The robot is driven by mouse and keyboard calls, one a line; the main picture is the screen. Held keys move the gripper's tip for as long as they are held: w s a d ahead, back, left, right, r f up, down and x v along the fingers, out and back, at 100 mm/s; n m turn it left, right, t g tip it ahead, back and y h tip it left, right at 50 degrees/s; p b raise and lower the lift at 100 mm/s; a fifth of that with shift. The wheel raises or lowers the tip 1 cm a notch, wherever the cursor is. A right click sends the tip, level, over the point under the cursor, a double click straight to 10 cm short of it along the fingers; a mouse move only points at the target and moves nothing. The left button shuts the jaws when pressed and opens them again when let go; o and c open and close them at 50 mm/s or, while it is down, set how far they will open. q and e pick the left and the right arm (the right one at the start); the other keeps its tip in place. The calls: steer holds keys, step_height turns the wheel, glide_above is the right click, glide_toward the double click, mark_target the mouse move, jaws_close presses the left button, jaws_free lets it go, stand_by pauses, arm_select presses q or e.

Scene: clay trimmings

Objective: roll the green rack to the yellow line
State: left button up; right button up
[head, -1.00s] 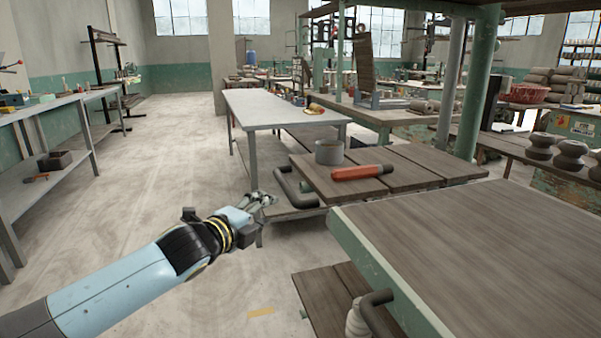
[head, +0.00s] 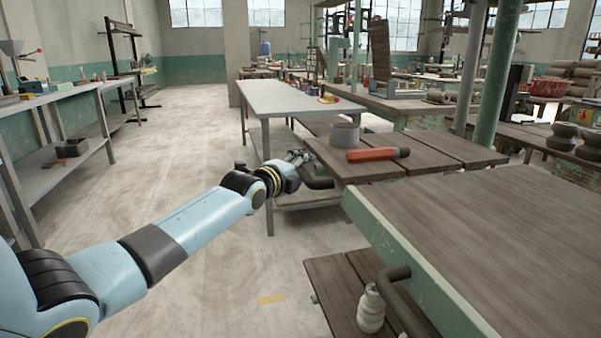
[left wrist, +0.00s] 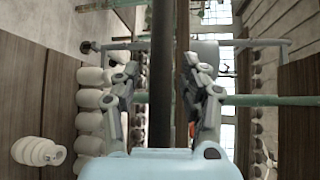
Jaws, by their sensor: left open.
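A green-framed rack has a green post (head: 491,85) and a planked deck (head: 425,152). A dark bent handle (head: 318,181) sticks out at the deck's left end. My left gripper (head: 298,157) is at this handle, its fingers partly hidden in the head view. In the left wrist view my left gripper (left wrist: 165,95) is open, with a dark bar (left wrist: 162,45) running between its fingers; I cannot tell whether they touch it. My right gripper is out of view.
A grey pot (head: 345,135) and an orange-red tool (head: 377,154) lie on the deck. A green-edged wooden top (head: 490,235) with its own dark handle (head: 395,283) fills the right front. A grey table (head: 300,100) stands behind. The left floor is free.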

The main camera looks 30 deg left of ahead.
arm_select(q)
steer(key=shift+c, duration=1.7)
jaws_close()
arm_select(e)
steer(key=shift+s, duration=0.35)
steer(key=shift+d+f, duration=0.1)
